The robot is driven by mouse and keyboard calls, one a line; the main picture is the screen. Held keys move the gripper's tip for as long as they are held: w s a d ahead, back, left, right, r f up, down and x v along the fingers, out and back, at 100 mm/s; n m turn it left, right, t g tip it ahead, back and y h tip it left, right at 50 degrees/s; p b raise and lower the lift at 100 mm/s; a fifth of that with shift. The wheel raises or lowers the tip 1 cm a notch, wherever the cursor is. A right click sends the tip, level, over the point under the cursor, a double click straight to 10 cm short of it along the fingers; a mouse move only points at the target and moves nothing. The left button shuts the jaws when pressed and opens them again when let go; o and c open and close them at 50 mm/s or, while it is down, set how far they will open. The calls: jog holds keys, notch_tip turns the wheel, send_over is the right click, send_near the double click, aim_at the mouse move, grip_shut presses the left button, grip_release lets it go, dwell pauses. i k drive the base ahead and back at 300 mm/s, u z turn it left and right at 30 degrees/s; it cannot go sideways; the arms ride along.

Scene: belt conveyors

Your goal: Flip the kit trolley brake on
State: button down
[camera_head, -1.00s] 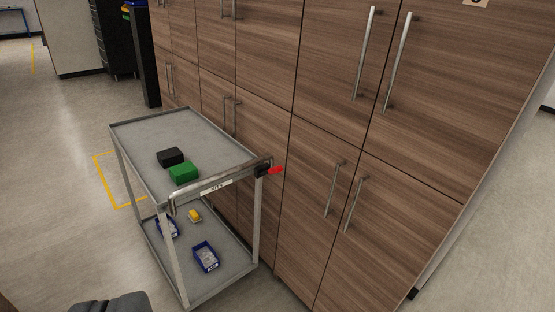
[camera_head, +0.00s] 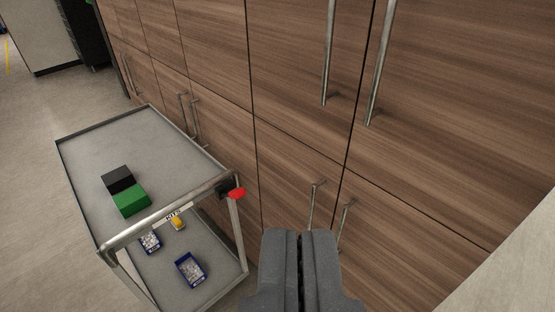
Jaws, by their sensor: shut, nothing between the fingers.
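The kit trolley (camera_head: 200,160) is a grey two-shelf metal cart at the left, with a push handle (camera_head: 150,220) labelled KITS along its near edge. The brake lever (camera_head: 237,193) has a red end on a black mount at the right end of the handle, by the corner post. It points toward the camera, to the right of the post. My gripper (camera_head: 300,238) is dark grey, at the bottom middle, shut and empty. In the picture it is below and to the right of the red lever, apart from it.
Wood-grain cabinets (camera_head: 300,90) with long metal handles stand right behind and beside the trolley. A black box (camera_head: 117,179) and a green box (camera_head: 130,200) lie on the top shelf. Blue bins (camera_head: 190,270) and a yellow item (camera_head: 177,223) are on the lower shelf. Floor is open at left.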

aim_at(236, 193)
jog(key=u, duration=0.2)
jog(key=i, duration=1.15)
jog(key=u, duration=0.7)
